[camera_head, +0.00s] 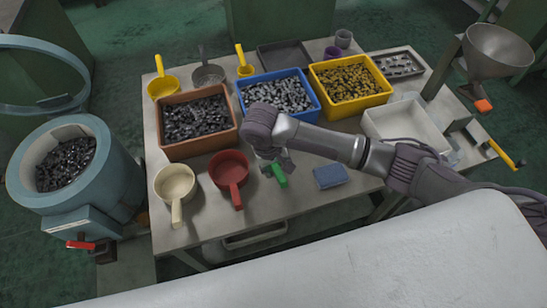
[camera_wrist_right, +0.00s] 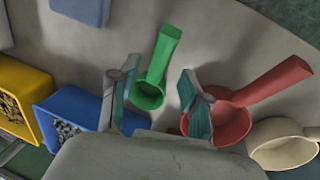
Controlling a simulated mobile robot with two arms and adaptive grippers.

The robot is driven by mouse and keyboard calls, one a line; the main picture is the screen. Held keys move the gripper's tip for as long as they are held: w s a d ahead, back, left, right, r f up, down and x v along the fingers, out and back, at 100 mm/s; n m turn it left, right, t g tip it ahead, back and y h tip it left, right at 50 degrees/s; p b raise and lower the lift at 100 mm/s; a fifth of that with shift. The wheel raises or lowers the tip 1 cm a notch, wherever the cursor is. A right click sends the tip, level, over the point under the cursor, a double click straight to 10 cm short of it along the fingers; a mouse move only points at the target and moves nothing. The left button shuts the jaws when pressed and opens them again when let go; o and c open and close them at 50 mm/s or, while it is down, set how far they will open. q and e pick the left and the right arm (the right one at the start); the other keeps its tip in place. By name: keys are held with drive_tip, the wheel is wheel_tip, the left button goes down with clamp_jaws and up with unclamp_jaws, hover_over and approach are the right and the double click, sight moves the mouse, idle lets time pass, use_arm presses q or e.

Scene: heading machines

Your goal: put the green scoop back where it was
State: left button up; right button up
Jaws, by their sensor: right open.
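The green scoop (camera_head: 280,176) is on the table among the other scoops, its bowl mostly hidden under my right gripper (camera_head: 272,163) in the head view. In the right wrist view the green scoop (camera_wrist_right: 158,68) shows whole, bowl toward my gripper and handle pointing away. My right gripper (camera_wrist_right: 158,98) is open; its two fingers stand on either side of the bowl, the left one closer. Nothing is clearly held, and whether a finger touches the scoop I cannot tell. My left gripper is not in view.
A red scoop (camera_head: 229,173) and a cream scoop (camera_head: 175,187) are left of the green one. A blue block (camera_head: 330,177) is at its right. Brown (camera_head: 199,153), blue (camera_head: 314,114) and yellow (camera_head: 387,97) bins of parts stand behind. A white tray (camera_head: 437,141) is at the right.

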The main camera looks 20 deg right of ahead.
drive_tip(key=r, duration=0.3)
drive_tip(key=a+r, duration=0.1)
drive_tip(key=r, duration=0.1)
drive_tip(key=shift+s+a+r, duration=0.1)
drive_tip(key=shift+r, duration=0.3)
